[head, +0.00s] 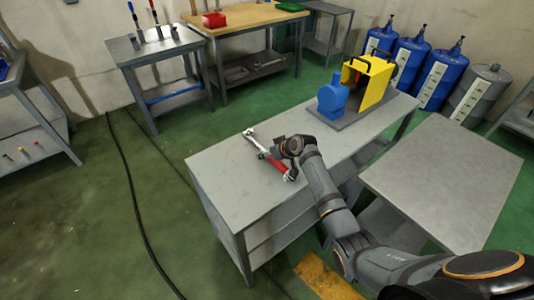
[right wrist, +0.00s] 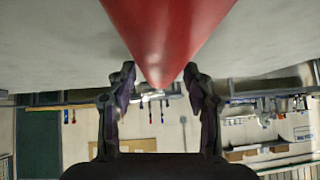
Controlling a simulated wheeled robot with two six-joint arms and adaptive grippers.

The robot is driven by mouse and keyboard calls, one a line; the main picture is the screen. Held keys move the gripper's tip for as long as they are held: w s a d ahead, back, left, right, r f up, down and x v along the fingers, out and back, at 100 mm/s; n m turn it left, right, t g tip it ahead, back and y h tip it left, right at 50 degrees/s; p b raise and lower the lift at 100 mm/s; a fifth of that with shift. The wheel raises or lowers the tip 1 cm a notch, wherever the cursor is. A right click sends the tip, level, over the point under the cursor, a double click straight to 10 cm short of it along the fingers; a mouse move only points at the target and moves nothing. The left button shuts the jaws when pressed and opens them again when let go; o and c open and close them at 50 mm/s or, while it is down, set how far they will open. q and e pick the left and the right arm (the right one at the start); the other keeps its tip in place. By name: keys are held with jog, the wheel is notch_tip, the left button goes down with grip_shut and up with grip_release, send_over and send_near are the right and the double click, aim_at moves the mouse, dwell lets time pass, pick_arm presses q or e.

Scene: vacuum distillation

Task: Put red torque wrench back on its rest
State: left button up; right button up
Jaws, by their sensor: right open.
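The red torque wrench (head: 277,164) lies on the grey workbench in the head view, its silver head pointing up and left and its red handle nearest my gripper. My right gripper (head: 291,169) is low over the handle end and partly covers it. In the right wrist view the red handle (right wrist: 165,45) comes down from the top between the two open fingers of the right gripper (right wrist: 161,82). I cannot tell whether the fingers touch it. No rest is clearly identifiable. My left gripper is not in view.
The grey workbench (head: 235,185) has a blue and yellow device (head: 372,82) at its far end. Tools stand upright on a small grey table (head: 150,47) at the back left. Blue drums (head: 440,70) stand at the back right. Another grey table (head: 445,180) is at the right.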

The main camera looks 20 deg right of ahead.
grip_shut()
dwell(0.3)
jog(key=shift+w+r, duration=0.1)
jog(key=shift+w, duration=0.05)
dwell(0.3)
